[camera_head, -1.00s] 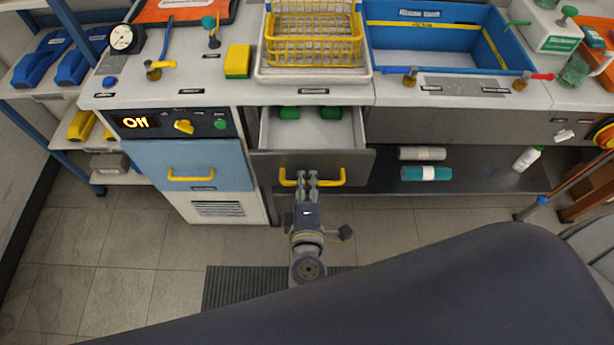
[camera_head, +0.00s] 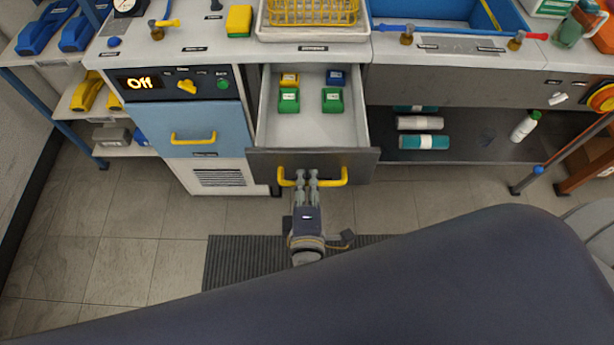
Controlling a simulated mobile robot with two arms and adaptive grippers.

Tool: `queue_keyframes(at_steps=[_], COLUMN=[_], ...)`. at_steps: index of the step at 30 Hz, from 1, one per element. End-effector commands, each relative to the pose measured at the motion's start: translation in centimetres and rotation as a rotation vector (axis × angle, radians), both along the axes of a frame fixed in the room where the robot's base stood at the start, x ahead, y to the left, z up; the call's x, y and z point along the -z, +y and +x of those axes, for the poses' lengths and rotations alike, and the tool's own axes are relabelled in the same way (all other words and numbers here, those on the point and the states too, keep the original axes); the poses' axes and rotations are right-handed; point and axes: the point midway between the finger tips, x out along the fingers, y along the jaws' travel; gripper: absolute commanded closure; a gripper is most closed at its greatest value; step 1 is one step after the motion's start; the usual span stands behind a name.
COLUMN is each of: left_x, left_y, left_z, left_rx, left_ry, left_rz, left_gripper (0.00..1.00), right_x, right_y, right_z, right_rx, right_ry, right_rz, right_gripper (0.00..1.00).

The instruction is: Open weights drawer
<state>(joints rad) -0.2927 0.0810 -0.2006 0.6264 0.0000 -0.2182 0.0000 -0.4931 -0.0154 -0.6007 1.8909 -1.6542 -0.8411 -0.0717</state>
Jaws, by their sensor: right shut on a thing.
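The weights drawer (camera_head: 262,164) is pulled well out from under the bench in the head view, its grey front facing me. Inside lie two green weights, one of them the right green weight (camera_head: 333,100), a yellow weight (camera_head: 289,80) and a blue weight (camera_head: 335,77). My right gripper (camera_head: 312,180) is shut on the drawer's yellow handle (camera_head: 337,182), at its middle. My left gripper is not in view.
A lower shelf (camera_head: 465,160) with teal and white rolls is on the right. A dark ridged mat (camera_head: 232,262) lies on the floor below.

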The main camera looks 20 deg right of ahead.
Motion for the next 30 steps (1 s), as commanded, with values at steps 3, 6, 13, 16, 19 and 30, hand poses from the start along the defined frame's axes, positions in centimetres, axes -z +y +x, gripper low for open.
queue_keyframes(at_steps=[3,6,13,16,19,30], left_x=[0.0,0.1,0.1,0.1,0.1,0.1], left_y=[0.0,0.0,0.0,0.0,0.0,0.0], left_z=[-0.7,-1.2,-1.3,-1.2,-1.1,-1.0], left_rx=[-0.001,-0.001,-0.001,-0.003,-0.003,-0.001], left_ry=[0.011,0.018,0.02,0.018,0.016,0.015], left_rz=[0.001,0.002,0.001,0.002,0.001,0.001], left_gripper=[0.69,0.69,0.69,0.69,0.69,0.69], right_x=[-0.2,-0.2,-0.1,-0.1,-0.2,-1.5], right_y=[0.0,0.0,0.0,0.0,0.2,2.1], right_z=[0.1,0.1,0.1,0.0,-0.5,-7.3], right_rx=[0.0,0.0,0.0,0.0,0.0,-0.002], right_ry=[-0.004,-0.004,-0.002,-0.001,-0.001,0.002], right_rz=[0.0,0.0,0.0,0.001,0.0,0.0], right_gripper=[1.0,0.81,0.81,0.81,0.81,0.81])
